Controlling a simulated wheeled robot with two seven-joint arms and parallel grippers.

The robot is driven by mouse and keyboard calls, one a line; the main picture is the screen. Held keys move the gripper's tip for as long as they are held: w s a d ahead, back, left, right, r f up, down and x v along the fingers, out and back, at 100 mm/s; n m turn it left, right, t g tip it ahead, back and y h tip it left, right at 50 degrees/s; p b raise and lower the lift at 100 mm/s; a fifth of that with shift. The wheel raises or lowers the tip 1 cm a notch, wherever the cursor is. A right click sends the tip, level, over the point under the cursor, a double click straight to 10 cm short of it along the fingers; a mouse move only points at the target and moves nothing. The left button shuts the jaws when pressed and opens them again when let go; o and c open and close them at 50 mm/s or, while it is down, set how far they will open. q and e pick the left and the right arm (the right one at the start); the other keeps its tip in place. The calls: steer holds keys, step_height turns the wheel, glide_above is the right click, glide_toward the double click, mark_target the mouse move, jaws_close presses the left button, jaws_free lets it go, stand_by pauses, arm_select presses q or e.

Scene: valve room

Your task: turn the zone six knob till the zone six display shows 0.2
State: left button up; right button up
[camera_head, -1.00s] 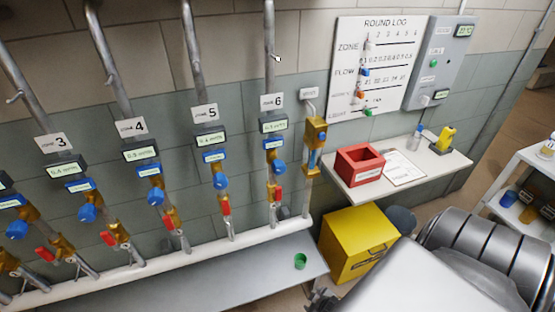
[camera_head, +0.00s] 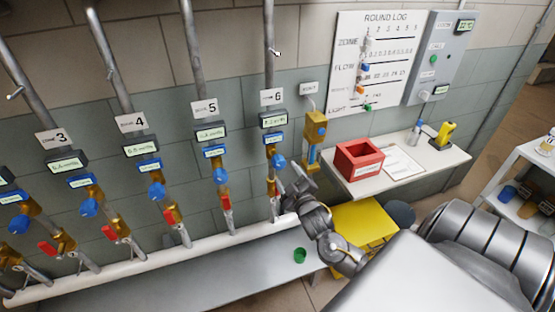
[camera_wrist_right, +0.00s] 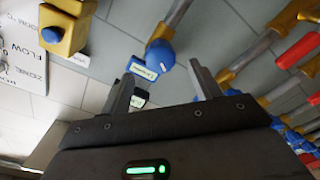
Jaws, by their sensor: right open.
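The zone six knob (camera_head: 277,161) is blue and sits on the rightmost pipe, below the sign marked 6. The zone six display (camera_head: 273,120) is above it; its figures are too small to read surely. My right gripper (camera_head: 290,180) is just below and to the right of that knob, apparently empty. In the right wrist view my right gripper (camera_wrist_right: 160,78) is open, its two fingers spread. A blue knob (camera_wrist_right: 160,55) shows beyond and between the fingertips, apparently not touched. My left gripper is not in view.
A brass fitting with a blue button (camera_head: 314,140) stands close right of zone six; it also shows in the wrist view (camera_wrist_right: 65,25). Red lever handles hang below the knobs. A shelf holds a red box (camera_head: 360,160). A green cup (camera_head: 299,255) stands on the low ledge.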

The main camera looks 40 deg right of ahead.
mark_target(277, 160)
steer(key=p+x, duration=0.1)
steer(key=x, duration=0.8)
steer(key=shift+p, duration=0.3)
